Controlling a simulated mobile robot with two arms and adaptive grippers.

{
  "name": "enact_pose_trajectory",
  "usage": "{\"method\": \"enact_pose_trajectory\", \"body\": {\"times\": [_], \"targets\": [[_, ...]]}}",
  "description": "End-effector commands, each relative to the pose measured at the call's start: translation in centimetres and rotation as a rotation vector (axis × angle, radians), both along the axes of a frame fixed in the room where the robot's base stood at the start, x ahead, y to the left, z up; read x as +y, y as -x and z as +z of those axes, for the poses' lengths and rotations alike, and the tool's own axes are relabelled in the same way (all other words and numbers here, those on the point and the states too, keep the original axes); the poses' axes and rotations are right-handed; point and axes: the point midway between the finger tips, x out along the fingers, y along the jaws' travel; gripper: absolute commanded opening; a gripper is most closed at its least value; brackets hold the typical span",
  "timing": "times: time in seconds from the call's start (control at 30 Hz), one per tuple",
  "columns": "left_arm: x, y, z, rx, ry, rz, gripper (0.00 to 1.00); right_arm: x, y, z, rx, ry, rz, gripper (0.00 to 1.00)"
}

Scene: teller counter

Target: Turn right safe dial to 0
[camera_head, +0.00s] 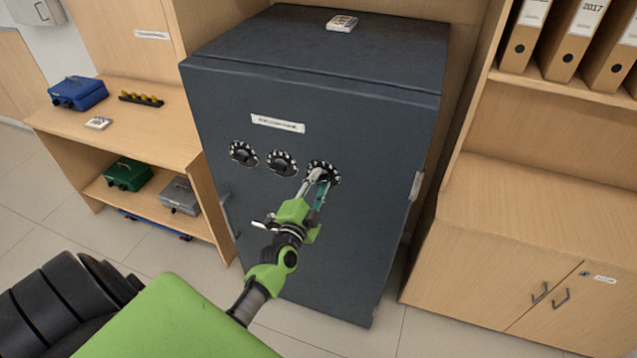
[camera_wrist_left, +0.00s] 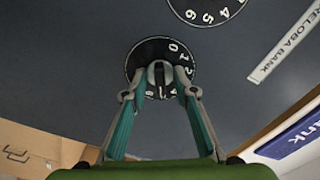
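The right safe dial (camera_head: 323,172) is the rightmost of three black dials with white marks in a row on the dark safe door (camera_head: 300,230). My left gripper (camera_head: 319,178) is at this dial. In the left wrist view the dial (camera_wrist_left: 146,50) shows a 0, 1 and 2 on its upper right rim. Its central knob (camera_wrist_left: 160,76) stands between the two fingertips of my left gripper (camera_wrist_left: 161,83). The fingers are apart, and a small gap seems to show on each side of the knob. The fingers hide the dial's lower part. My right gripper is not in view.
The middle dial (camera_head: 282,163) and left dial (camera_head: 244,153) sit close by on the door. A door handle (camera_head: 229,217) is at the safe's left edge. A wooden shelf (camera_head: 170,135) stands left, a wooden cabinet (camera_head: 540,215) right. Floor is clear in front.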

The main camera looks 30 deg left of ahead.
Motion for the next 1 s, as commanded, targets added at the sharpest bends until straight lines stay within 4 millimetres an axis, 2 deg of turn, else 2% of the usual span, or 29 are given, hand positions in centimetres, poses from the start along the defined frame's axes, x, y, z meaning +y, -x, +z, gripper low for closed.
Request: {"method": "enact_pose_trajectory", "body": {"times": [0.07,0.2,0.67,1.0], "targets": [[-0.01,0.02,-0.02,0.000,0.000,0.000,0.26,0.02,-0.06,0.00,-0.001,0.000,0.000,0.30],[-0.01,0.04,-0.02,0.001,0.000,0.000,0.00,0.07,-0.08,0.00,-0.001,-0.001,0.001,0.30],[-0.03,0.04,-0.01,-0.012,0.053,-0.001,0.00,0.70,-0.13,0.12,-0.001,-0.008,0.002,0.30],[-0.06,0.04,-0.04,-0.068,0.291,0.000,0.00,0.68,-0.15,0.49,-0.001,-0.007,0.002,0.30]]}}
